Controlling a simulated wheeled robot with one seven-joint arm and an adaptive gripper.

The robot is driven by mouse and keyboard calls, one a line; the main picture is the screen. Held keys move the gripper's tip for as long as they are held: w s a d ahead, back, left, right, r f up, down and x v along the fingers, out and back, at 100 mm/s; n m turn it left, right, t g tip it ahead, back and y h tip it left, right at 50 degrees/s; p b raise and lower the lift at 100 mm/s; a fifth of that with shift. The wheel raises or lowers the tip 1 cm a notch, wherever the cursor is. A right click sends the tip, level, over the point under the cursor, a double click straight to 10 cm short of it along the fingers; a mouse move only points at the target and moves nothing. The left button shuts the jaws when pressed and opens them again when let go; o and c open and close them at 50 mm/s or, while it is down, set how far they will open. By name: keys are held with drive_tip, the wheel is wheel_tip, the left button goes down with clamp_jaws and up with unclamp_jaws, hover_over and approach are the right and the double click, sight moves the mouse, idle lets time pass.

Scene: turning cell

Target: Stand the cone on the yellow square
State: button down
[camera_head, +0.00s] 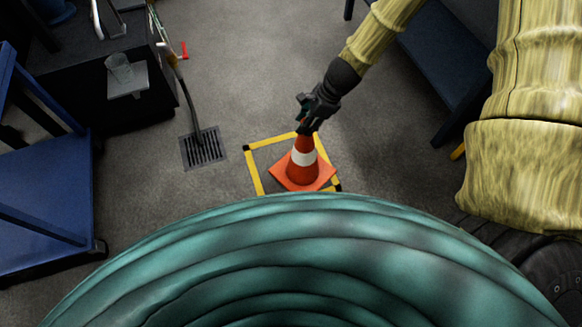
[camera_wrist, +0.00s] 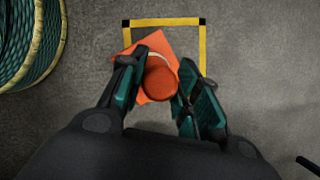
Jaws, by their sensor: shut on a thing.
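The orange cone (camera_head: 302,170) with a white band is upright inside the yellow square (camera_head: 253,178) marked on the floor. My gripper (camera_head: 306,128) is shut on the cone's top from above. In the wrist view the cone (camera_wrist: 160,84) sits between the two fingers of my gripper (camera_wrist: 158,90), and its base is turned at an angle to the square's sides. The yellow square (camera_wrist: 165,22) shows around its far part there; the near side is hidden by my gripper. I cannot tell whether the base touches the floor.
A floor drain grate (camera_head: 204,148) lies left of the square, with a pipe running into it. A blue cart (camera_head: 45,170) stands at the left and a dark blue bench (camera_head: 440,65) at the upper right.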

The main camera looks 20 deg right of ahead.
sight(312, 137)
drive_tip(key=shift+s+d+f+m+t, duration=0.3)
drive_tip(key=shift+s+d+f+m, duration=0.2)
drive_tip(key=shift+s+d+m, duration=0.2)
drive_tip(key=shift+s+d+f+m+t, duration=0.3)
drive_tip(key=shift+s+d+f+m, duration=0.15)
drive_tip(key=shift+s+d+m, duration=0.25)
drive_tip(key=shift+s+d+f+m+t+h, duration=0.2)
drive_tip(key=shift+s+d+f+m, duration=0.25)
drive_tip(key=shift+s+d+m, duration=0.25)
drive_tip(key=shift+s+d+f+m+t+h, duration=0.2)
drive_tip(key=shift+s+d+f+m, duration=0.2)
drive_tip(key=shift+s+d+m, duration=0.25)
drive_tip(key=w+a+f+b, duration=0.2)
drive_tip(key=w+a, duration=0.2)
drive_tip(key=w, duration=0.2)
drive_tip(key=w+a+f+b, duration=0.2)
drive_tip(key=w+a+f, duration=0.1)
drive_tip(key=w, duration=0.4)
drive_tip(key=shift+w+a, duration=0.25)
drive_tip(key=shift+a, duration=0.3)
drive_tip(key=shift+b, duration=0.3)
drive_tip(key=c, duration=1)
unclamp_jaws()
drive_tip(key=shift+f, duration=0.1)
drive_tip(key=shift+c, duration=0.2)
